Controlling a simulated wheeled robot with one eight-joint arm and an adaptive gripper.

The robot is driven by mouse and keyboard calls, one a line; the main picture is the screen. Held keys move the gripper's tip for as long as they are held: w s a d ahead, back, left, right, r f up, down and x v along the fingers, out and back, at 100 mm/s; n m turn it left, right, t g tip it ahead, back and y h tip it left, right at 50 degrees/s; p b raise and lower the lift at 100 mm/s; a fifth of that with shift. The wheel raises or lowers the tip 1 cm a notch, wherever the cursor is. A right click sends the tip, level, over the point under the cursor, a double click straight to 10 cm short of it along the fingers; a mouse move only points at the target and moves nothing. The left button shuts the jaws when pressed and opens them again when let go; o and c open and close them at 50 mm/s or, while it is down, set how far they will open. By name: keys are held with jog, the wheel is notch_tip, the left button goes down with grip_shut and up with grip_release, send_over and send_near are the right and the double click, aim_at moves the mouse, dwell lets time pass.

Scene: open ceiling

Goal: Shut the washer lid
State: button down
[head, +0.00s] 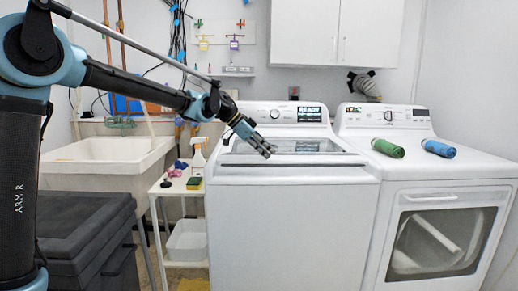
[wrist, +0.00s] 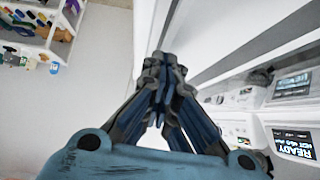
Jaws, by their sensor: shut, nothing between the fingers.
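The white top-loading washer (head: 285,220) stands in the middle of the head view, with a lit display at its back. Its lid (head: 335,159), white with a dark glass window, looks flat or nearly flat on top; I cannot tell if a small gap remains. My gripper (head: 268,151) is shut and empty, over the left part of the lid in the head view. Whether it touches the lid is unclear. In the wrist view the closed fingertips (wrist: 162,62) are beside a white edge, with the washer's display (wrist: 293,142) at the right.
A front-loading dryer (head: 435,185) stands right of the washer, with a green roll (head: 388,148) and a blue roll (head: 438,148) on top. A small white shelf (head: 172,188) with a spray bottle (head: 197,160), a sink (head: 110,155) and a dark bin (head: 75,225) are at left.

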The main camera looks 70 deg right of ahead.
jog(key=shift+a+f, duration=0.3)
jog(key=shift+f, duration=0.15)
jog(key=shift+d+r, duration=0.15)
jog(key=shift+r, duration=0.35)
jog(key=r, duration=0.4)
jog(key=shift+w+r, duration=0.25)
jog(key=shift+w, duration=0.05)
jog(key=v, duration=0.9)
jog(key=shift+d, duration=0.2)
jog(key=shift+w+r, duration=0.15)
jog(key=shift+w, duration=0.05)
